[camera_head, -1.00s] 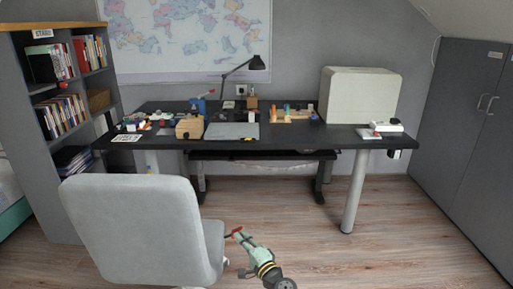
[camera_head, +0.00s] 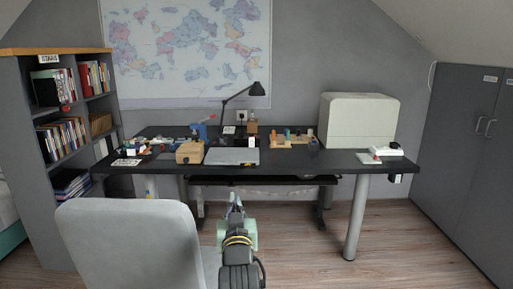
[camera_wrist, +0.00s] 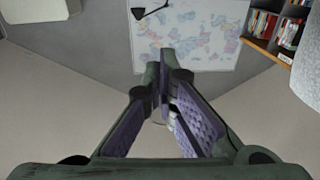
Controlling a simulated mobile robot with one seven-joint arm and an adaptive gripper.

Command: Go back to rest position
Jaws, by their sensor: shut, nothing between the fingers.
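My gripper (camera_head: 236,200) is in front of the desk (camera_head: 310,163), beside the grey chair (camera_head: 130,235), at the lower middle of the head view. It points away from me and upward. In the wrist view my gripper (camera_wrist: 163,75) has its fingers brought together at the tips, with nothing held between them. The wrist view is tilted over and shows the wall map (camera_wrist: 190,35), a lamp and the shelf.
The desk holds a laptop (camera_head: 232,156), a wooden box (camera_head: 189,152), a black lamp (camera_head: 257,89), a large white box (camera_head: 358,122) and several small items. A bookshelf (camera_head: 27,110) stands left, a grey cabinet (camera_head: 460,150) right. Floor is clear right of my arm.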

